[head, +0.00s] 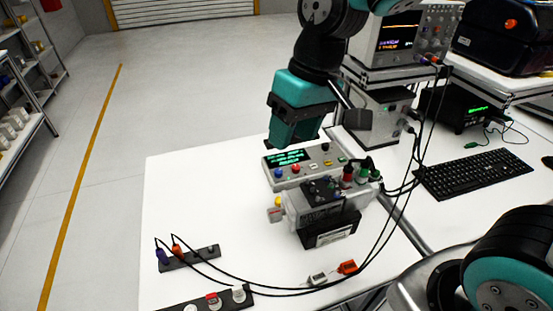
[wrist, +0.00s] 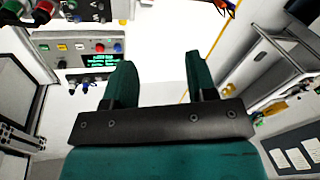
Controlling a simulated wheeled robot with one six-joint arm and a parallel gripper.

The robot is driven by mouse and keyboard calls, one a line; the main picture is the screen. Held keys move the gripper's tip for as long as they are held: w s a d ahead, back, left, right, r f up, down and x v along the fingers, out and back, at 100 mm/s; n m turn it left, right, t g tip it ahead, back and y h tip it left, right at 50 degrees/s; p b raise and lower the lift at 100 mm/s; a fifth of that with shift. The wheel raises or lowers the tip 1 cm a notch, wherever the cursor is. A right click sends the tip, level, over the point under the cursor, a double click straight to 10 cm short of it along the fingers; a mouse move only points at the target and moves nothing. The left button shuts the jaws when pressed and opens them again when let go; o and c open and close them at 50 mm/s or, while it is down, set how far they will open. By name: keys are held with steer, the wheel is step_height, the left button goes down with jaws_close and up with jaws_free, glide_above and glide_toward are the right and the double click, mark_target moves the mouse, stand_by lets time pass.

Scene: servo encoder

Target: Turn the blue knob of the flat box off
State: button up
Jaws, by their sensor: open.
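The flat box (head: 309,169) is a light grey control panel with a dark display showing green text, lying on the white table. Its blue knob (head: 279,173) is at the left of its front edge, beside a red knob (head: 295,169). In the wrist view the flat box (wrist: 70,57) appears at upper left, with the blue knob (wrist: 117,45) at its right end. My gripper (head: 290,143) is open and empty, above the back left of the box and apart from the knob. The wrist view shows its two teal fingers (wrist: 158,68) spread. The knob's pointer is too small to read.
A servo rig with a black block (head: 328,233) stands just in front of the box. Black cables loop from the small terminal strip (head: 190,258) across the table. A keyboard (head: 473,174) and bench instruments (head: 407,40) stand to the right. The white table (head: 190,190) left of the box is clear.

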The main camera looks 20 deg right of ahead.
steer(key=w+d+f+m+h+p, duration=0.1)
steer(key=w+f+m+p, duration=0.15)
steer(key=w, duration=0.75)
steer(key=m+h+p, duration=0.1)
steer(key=m+h, duration=0.1)
steer(key=m, duration=0.1)
glide_above(278, 171)
step_height(278, 171, down, 7)
steer(key=shift+n, duration=0.25)
step_height(278, 171, down, 17)
steer(key=p, duration=0.5)
steer(key=shift+d+r, duration=0.1)
steer(key=shift+r, duration=0.1)
steer(key=c, duration=0.9)
